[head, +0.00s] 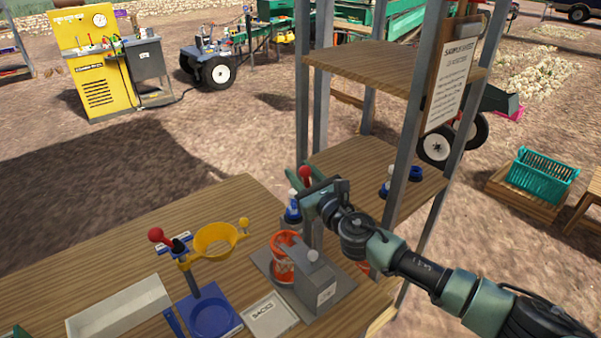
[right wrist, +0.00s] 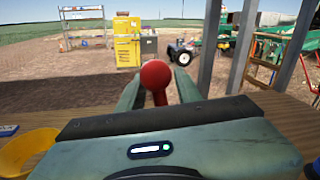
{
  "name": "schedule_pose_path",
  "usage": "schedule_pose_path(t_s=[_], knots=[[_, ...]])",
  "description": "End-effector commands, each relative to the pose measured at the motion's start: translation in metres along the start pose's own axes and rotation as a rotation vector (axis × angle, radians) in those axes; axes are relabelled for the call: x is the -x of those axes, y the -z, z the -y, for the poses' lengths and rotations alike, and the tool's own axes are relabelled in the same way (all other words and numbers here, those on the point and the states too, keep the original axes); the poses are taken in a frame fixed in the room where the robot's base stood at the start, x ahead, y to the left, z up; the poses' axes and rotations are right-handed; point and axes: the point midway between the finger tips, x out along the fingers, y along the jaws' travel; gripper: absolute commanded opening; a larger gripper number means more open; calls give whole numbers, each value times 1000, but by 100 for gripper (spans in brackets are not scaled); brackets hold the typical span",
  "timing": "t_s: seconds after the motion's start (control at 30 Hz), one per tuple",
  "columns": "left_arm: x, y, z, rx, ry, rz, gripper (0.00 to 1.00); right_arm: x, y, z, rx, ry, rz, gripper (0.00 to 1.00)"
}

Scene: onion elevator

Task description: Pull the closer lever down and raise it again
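One lever with a red ball knob (head: 156,235) rises from a blue stand (head: 211,318) on the wooden table, beside a yellow ring (head: 216,240). Another red ball knob (head: 305,174) stands up further right, near the shelf frame, with most of its lever hidden. My right gripper (head: 312,186) is at this second knob. In the right wrist view the red knob (right wrist: 155,75) stands between the two spread fingers, with gaps visible; I cannot tell whether they touch it.
A grey device with an orange part (head: 284,262) stands on the table below my right gripper. A white tray (head: 120,310) lies at the left. Metal shelf posts (head: 410,130) and wooden shelves (head: 390,68) rise close to my right arm.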

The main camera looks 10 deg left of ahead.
Motion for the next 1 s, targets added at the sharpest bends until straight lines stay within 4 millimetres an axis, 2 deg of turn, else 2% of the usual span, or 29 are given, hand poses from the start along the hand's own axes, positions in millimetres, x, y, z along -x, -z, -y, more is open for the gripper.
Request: schedule_pose_path(t_s=[0.27, 0.4, 1.0], knots=[[0, 0, 0, 0, 0, 0, 36, -2, 0, 0, -1, 0, 0, 34], [0, 0, 0, -1, 0, 1, 36, -2, 0, 0, -1, 0, 0, 0], [0, 0, 0, -1, -1, 1, 36, -2, -2, 0, -1, 1, 3, 0]])
